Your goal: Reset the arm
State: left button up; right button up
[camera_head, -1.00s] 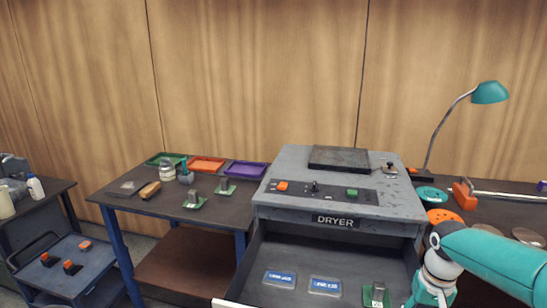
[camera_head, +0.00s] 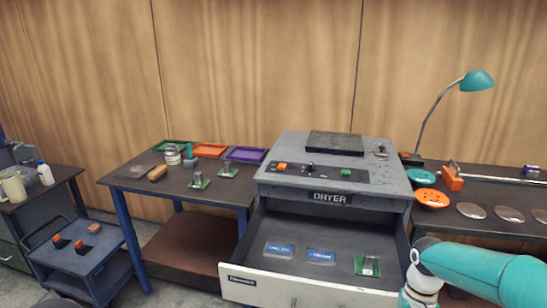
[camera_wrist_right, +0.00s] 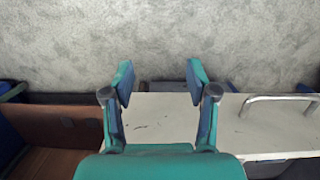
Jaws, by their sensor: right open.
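My right arm (camera_head: 480,272) comes in from the right in the head view, in front of the dryer's right side. Its gripper is out of that frame, below the edge. In the right wrist view my right gripper (camera_wrist_right: 160,82) is open, with nothing between its fingers. Behind its fingers is a pale panel (camera_wrist_right: 175,122) with a metal handle (camera_wrist_right: 280,102), and grey floor shows beyond. My left gripper is not in view.
The dryer (camera_head: 340,180) has its drawer (camera_head: 255,285) pulled open, holding two blue-labelled packets (camera_head: 279,250) (camera_head: 320,257) and a green-based part (camera_head: 367,265). A side table (camera_head: 120,178) with coloured trays stands left. A blue cart (camera_head: 75,258) stands far left. A lamp (camera_head: 478,80) is at right.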

jog(key=s+a+f+t+y, duration=0.1)
jog(key=s+a+f, duration=0.7)
jog(key=f, duration=0.3)
jog(key=s+a+f+t+y, duration=0.1)
jog(key=s+a+f+y, duration=0.1)
jog(key=s+a+f, duration=0.7)
notch_tip(320, 180, down, 2)
jog(key=shift+s+a+f+t+y, duration=0.2)
jog(key=shift+s+a+t+y, duration=0.1)
jog(key=shift+s, duration=0.45)
